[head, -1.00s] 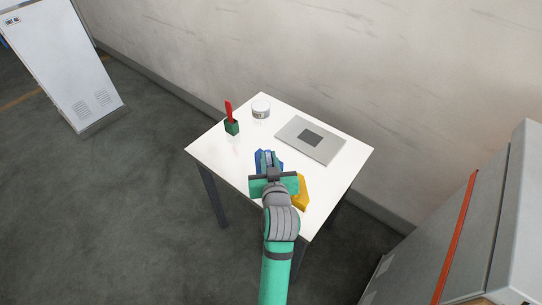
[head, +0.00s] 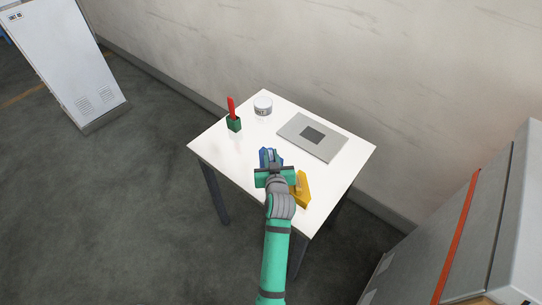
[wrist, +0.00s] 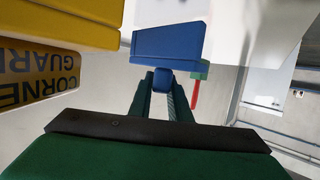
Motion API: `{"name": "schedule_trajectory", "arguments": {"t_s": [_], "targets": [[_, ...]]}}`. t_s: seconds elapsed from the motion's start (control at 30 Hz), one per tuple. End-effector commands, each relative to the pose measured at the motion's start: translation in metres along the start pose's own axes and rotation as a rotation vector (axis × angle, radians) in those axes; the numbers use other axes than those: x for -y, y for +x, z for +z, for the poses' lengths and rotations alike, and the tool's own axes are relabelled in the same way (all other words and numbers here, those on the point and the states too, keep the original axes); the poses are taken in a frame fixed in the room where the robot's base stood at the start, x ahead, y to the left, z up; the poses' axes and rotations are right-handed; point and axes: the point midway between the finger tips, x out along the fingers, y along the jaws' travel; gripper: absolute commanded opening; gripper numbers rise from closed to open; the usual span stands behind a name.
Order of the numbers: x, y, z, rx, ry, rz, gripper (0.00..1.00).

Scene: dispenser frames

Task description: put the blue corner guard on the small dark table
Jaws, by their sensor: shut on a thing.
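The blue corner guard (head: 270,157) is at the near part of the white-topped table, partly hidden by my gripper in the head view. In the wrist view, the blue guard (wrist: 168,42) is a tapered block with a small knob. My gripper (wrist: 164,88) is shut on that knob. I cannot tell whether the guard touches the tabletop. The table (head: 225,155) has a white top and dark legs. No dark-topped table shows.
A yellow corner guard (head: 302,190) stands close to the right of my gripper. A grey plate (head: 325,146), a white jar (head: 263,105) and a green pot with a red item (head: 233,123) are farther back. A grey cabinet (head: 440,240) stands at right.

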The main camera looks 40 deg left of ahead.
Motion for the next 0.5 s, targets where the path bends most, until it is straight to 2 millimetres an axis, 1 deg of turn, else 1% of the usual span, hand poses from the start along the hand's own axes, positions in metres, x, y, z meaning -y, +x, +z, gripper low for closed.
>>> {"name": "schedule_trajectory", "arguments": {"t_s": [0.37,0.4,0.43,0.47,0.5], "targets": [[-0.0002,0.0011,0.0035,-0.001,0.000,0.000,0.00],[-0.0001,0.0011,0.0034,-0.002,0.000,0.000,0.24],[-0.0001,0.0011,0.0033,-0.002,0.000,0.000,0.31],[-0.0001,0.0011,0.0032,-0.002,0.000,0.000,0.35],[-0.0001,0.0011,0.0032,-0.002,0.000,0.000,0.35]]}}
